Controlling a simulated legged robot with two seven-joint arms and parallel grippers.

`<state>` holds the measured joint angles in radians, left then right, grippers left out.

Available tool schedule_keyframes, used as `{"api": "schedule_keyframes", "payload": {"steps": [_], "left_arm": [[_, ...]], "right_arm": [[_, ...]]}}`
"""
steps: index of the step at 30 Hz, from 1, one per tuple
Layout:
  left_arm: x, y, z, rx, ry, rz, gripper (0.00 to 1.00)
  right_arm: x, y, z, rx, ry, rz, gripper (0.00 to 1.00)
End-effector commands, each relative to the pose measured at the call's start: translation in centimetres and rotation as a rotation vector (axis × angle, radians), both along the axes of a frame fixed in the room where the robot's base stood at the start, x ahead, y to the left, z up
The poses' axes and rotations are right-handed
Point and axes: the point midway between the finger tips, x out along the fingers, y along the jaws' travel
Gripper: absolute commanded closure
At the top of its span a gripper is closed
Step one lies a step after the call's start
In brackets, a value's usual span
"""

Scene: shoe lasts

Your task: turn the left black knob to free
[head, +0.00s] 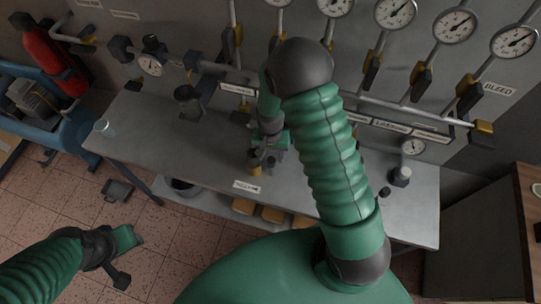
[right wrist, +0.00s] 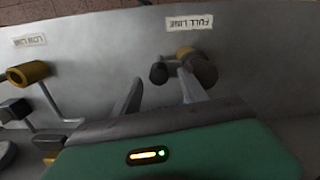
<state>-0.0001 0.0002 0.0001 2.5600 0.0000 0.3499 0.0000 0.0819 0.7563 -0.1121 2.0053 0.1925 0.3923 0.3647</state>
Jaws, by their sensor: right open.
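In the right wrist view a black knob (right wrist: 158,74) stands beside a dark brown knob (right wrist: 204,70) with a brass part, below a label reading "FULL LINE" upside down. My right gripper (right wrist: 160,80) is open. The black knob appears between its fingertips, and the dark brown knob lies just past the right-hand finger; I cannot tell whether either finger touches. In the head view the right gripper (head: 267,142) is over the bench just above these knobs, partly hidden by my forearm. My left gripper (head: 122,258) hangs over the floor at lower left, its jaws unclear.
Gauges and pipes line the wall behind. A brass-ended fitting (right wrist: 28,73) sits at left in the wrist view. A wooden cabinet (head: 525,215) is at right.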

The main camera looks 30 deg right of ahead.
Motion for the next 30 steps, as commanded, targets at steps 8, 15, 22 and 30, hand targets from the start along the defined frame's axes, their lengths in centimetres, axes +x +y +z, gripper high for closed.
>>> {"api": "schedule_keyframes", "payload": {"steps": [8, 15, 22, 30], "left_arm": [[0.0, 0.0, 0.4, 0.0, 0.0, 0.0, 0.64], [0.0, 0.0, 0.4, 0.0, 0.0, 0.0, 0.64], [0.0, 0.0, 0.4, 0.0, 0.0, 0.0, 0.64], [0.0, 0.0, 0.4, 0.0, 0.0, 0.0, 0.64]], "right_arm": [[0.0, 0.0, -2.2, 0.0, -0.003, -0.001, 0.5], [0.0, 0.0, -2.2, 0.001, -0.002, 0.0, 0.59], [0.0, 0.0, -2.1, 0.0, -0.001, 0.0, 0.89], [0.0, 0.0, -2.1, 0.001, -0.002, 0.002, 1.0]]}}
